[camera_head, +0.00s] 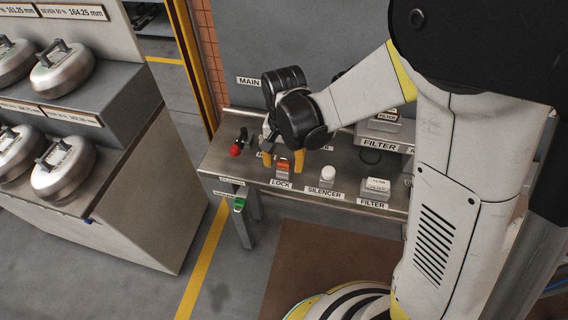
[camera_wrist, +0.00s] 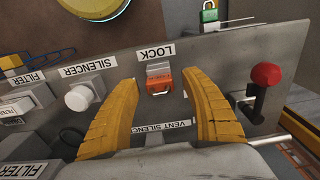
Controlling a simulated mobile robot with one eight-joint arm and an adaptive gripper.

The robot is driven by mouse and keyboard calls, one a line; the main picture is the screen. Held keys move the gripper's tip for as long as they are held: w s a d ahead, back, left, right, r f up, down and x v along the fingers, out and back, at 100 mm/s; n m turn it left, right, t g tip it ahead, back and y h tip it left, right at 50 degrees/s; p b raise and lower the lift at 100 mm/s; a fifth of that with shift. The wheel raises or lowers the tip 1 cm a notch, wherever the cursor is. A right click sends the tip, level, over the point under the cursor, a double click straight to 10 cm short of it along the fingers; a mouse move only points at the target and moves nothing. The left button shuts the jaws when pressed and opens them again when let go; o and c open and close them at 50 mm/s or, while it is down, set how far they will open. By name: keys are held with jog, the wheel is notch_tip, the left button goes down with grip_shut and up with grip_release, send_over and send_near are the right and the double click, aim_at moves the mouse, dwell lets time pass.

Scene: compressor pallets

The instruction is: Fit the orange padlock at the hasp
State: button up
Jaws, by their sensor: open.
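The orange padlock (camera_head: 283,166) sits on a small grey holder behind the LOCK label on the bench. It also shows in the wrist view (camera_wrist: 160,77), upside down in the picture. My gripper (camera_head: 283,157) is open, its yellow fingers pointing down at the padlock. In the wrist view my gripper (camera_wrist: 159,82) has one finger to each side of the padlock, with gaps on both sides; it holds nothing. Beside the red-knobbed lever (camera_wrist: 262,88) is a small metal bracket (camera_wrist: 240,98); I cannot tell for sure whether it is the hasp.
A white silencer (camera_head: 328,173) and filter parts (camera_head: 376,186) stand right of the padlock on the bench (camera_head: 222,160). The red knob (camera_head: 236,150) is to its left. A green padlock (camera_head: 239,204) hangs at the front left edge. Round metal weights (camera_head: 62,70) are on shelves at left.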

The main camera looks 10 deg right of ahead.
aim_at(284, 158)
dwell(0.9)
grip_shut()
jog(key=shift+r, duration=0.1)
jog(key=shift+r+p, duration=2.1)
jog(key=shift+r, duration=0.85)
